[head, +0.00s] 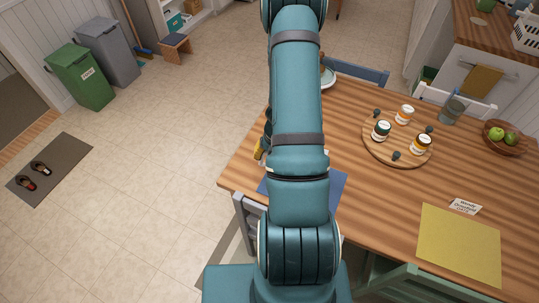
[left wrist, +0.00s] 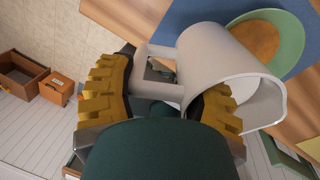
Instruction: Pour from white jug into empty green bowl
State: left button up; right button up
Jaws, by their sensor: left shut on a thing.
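My left gripper (left wrist: 165,98) is shut on the handle of the white jug (left wrist: 212,62), with a yellow finger on each side. The jug's open mouth faces the lower right of the left wrist view, and I cannot see any liquid in it. A green bowl (left wrist: 294,42) shows behind the jug at the upper right, partly hidden by it. A round orange-brown area fills part of the bowl's inside. In the head view my arm hides the jug and the bowl; only a bit of a yellow finger (head: 259,149) shows beside it. My right gripper is not seen.
A blue mat (head: 333,190) lies at the table's near left. A round board (head: 397,157) with several jars, a yellow mat (head: 458,246), a card (head: 465,206), a grey pitcher (head: 452,110) and a fruit bowl (head: 506,145) stand to the right. Chairs surround the table.

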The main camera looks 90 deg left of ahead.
pick_arm(q)
jog(key=shift+r+g, duration=0.7)
jog(key=shift+g, duration=0.2)
jog(key=shift+w+r+g+b, duration=0.15)
jog(key=shift+r+g+b, duration=0.4)
jog(key=shift+g+b, duration=0.85)
jog(key=shift+w+f+g+b, duration=0.25)
jog(key=shift+g+b, duration=0.15)
jog(key=shift+b, duration=0.8)
jog(key=shift+w+r+g+y, duration=0.2)
jog(key=shift+w+g+y, duration=0.1)
jog(key=shift+g, duration=0.5)
jog(key=shift+s, duration=0.1)
